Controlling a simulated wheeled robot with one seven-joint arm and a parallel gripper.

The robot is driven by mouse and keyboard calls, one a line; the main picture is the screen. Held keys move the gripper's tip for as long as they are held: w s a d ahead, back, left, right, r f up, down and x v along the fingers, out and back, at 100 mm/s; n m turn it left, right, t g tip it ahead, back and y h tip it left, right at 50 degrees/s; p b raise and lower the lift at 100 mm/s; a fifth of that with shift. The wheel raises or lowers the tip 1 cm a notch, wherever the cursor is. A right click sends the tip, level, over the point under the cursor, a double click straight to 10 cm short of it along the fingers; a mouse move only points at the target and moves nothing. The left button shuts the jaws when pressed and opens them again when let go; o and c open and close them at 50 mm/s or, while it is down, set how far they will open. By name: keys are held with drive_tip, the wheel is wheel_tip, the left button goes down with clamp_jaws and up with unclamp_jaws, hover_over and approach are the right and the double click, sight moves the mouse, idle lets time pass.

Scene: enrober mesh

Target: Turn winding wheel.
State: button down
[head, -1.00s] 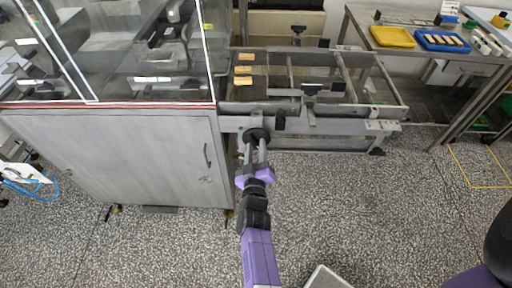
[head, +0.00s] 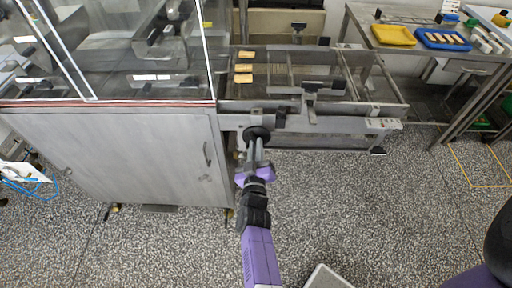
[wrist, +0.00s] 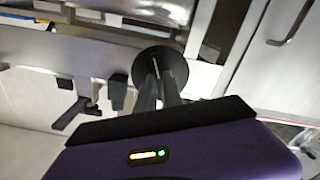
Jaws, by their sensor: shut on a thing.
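The winding wheel (head: 257,134) is a small black disc on the front of the grey conveyor frame, just right of the cabinet. It shows as a dark round disc in the wrist view (wrist: 162,66). My gripper (head: 256,142) reaches it from the front, its two grey fingers shut on the wheel's middle. In the wrist view the fingers (wrist: 157,82) meet at the wheel's centre, at a thin pale part. The fingertips partly hide the hub.
The conveyor frame (head: 345,124) carries a wire mesh with several tan pieces (head: 243,78) at its left. A grey cabinet (head: 130,155) stands close on the left. A table with yellow (head: 393,36) and blue (head: 444,40) trays is at right. The speckled floor (head: 340,210) is mostly clear.

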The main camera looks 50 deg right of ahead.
drive_tip(key=shift+m+b, duration=1.95)
drive_tip(key=shift+m, duration=6.15)
drive_tip(key=c, duration=1.5)
unclamp_jaws()
drive_tip(key=shift+a, duration=0.1)
drive_tip(key=shift+b+v, duration=0.65)
drive_tip(key=shift+v, duration=3.25)
